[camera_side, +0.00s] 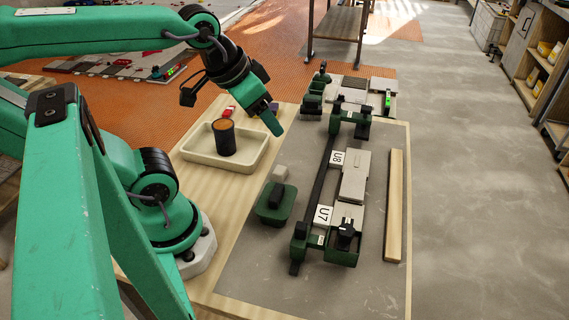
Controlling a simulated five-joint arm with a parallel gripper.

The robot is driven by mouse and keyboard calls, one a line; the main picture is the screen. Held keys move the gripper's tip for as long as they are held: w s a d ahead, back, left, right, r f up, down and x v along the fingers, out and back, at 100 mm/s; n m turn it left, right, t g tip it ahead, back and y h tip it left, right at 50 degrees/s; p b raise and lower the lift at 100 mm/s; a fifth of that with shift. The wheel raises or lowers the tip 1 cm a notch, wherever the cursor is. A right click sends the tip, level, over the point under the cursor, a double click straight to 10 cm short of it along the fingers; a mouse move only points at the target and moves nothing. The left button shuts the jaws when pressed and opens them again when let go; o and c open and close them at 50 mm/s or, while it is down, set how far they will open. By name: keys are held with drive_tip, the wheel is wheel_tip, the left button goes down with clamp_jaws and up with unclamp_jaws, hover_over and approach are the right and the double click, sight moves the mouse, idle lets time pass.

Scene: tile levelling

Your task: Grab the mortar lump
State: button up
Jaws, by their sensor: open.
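I cannot pick out the mortar lump with certainty. A small pale grey lump (280,173) sits at the back end of a green block with a black handle (275,204) on the grey board. A dark cup (224,140) with an orange-brown top stands upright in a cream tray (192,157). My gripper (270,115) is open, above the tray's right back corner. It is to the right of the cup and apart from it, and behind the pale lump. Nothing shows between its fingers.
A long green-ended frame (322,190) with tags U8 (337,158) and U7 (323,215) lies on the grey board, beside grey tiles (355,176). A wooden strip (394,205) lies at the right. A red item (229,111) is by the tray's back. The board's front is clear.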

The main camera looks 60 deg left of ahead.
idle(0.3)
drive_tip(key=n+g, duration=0.5)
drive_tip(key=n, duration=0.2)
hover_over(279, 169)
wheel_tip(279, 169, down, 16)
drive_tip(key=shift+w, duration=0.1)
drive_tip(key=shift+a+f+g, duration=0.1)
drive_tip(key=shift+f+g, duration=0.2)
drive_tip(key=shift+f, duration=1.35)
drive_tip(key=shift+f, duration=2.55)
